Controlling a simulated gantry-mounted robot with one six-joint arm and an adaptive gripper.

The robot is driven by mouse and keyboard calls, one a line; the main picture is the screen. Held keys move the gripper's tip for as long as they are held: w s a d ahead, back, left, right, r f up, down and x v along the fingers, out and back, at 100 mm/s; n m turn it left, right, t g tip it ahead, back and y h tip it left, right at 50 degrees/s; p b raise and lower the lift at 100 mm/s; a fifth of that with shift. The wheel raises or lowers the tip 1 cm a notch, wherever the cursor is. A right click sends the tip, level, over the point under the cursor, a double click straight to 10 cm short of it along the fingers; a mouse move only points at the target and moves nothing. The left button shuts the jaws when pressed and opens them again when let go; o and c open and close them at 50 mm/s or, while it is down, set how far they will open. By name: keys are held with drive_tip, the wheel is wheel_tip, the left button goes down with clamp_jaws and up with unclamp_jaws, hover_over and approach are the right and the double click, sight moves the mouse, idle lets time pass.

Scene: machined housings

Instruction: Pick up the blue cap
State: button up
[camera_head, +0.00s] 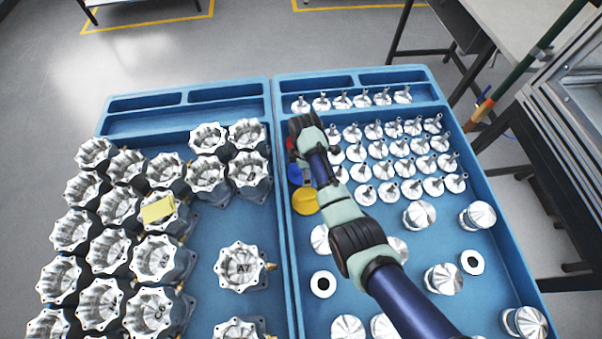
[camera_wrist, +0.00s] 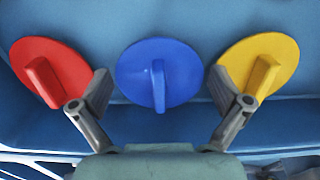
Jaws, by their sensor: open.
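The blue cap (camera_wrist: 180,78) is a round disc with an upright grip tab, at the middle of the wrist view. It lies on the blue tray between the red cap (camera_wrist: 62,72) and the yellow cap (camera_wrist: 276,60). My gripper (camera_wrist: 170,88) is open, its two fingers spread left and right of the blue cap, with nothing between them held. In the head view the blue cap (camera_head: 295,174) shows partly at the left of my arm, above the yellow cap (camera_head: 305,201). The red cap (camera_head: 291,144) is mostly hidden by my wrist there.
The right tray (camera_head: 480,153) holds rows of silver stemmed parts (camera_head: 390,150) and larger silver discs and cylinders (camera_head: 419,215). The left tray (camera_head: 225,215) holds several machined housings (camera_head: 240,267), one with a yellow note (camera_head: 158,209). A divider wall (camera_head: 284,230) runs close by the caps.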

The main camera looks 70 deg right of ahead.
drive_tip(key=c, duration=1)
drive_tip(key=shift+c, duration=0.4)
drive_tip(key=shift+f, duration=0.1)
drive_tip(key=shift+r, duration=0.25)
drive_tip(key=shift+c, duration=0.6)
wheel_tip(320, 180, up, 2)
drive_tip(key=shift+a+r+p, duration=0.1)
drive_tip(key=shift+p, duration=0.5)
clamp_jaws()
wheel_tip(320, 180, up, 18)
drive_tip(key=p, duration=0.7)
